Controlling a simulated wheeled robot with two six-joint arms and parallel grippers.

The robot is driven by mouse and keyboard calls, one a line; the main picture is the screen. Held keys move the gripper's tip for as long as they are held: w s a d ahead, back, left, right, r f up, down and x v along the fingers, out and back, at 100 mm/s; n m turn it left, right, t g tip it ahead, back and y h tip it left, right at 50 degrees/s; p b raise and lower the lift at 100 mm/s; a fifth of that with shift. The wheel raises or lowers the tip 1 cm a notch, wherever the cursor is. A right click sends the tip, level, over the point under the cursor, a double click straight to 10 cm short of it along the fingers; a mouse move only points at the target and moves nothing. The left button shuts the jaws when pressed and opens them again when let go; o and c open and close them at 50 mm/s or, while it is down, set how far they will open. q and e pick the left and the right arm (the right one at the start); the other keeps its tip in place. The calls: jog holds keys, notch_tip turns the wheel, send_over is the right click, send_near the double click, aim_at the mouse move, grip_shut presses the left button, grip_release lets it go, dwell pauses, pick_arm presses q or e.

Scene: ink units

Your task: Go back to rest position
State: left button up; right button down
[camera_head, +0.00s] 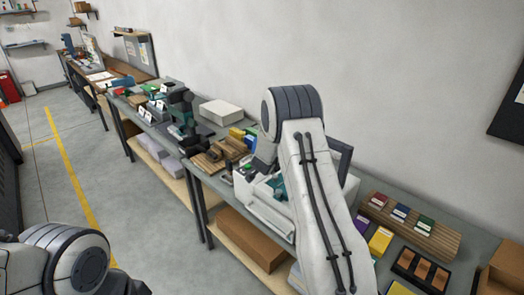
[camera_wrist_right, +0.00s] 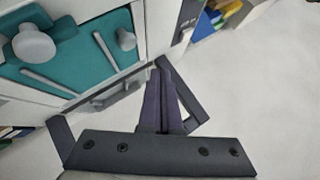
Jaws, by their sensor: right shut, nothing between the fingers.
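My right gripper (camera_wrist_right: 161,68) is shut and empty in the right wrist view, its dark fingers together. It is close to a white machine (camera_wrist_right: 75,92) with a teal panel (camera_wrist_right: 85,50) carrying round grey knobs and thin grey bars. I cannot tell if the fingertips touch the machine. In the head view my right arm reaches up from the bottom and hides the right gripper and much of the same white machine (camera_head: 262,205). My left arm shows only in part at the lower left corner; its gripper is out of view.
A long row of workbenches runs along the wall. A wooden rack (camera_head: 438,238) with coloured packs lies right of my right arm. A pale box (camera_head: 221,112) and wooden pieces (camera_head: 212,158) are beyond the machine. The floor (camera_head: 140,200) at left is clear.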

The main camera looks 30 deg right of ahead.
jog(key=s+a+r, duration=0.2)
jog(key=a+r, duration=0.4)
jog(key=r, duration=0.1)
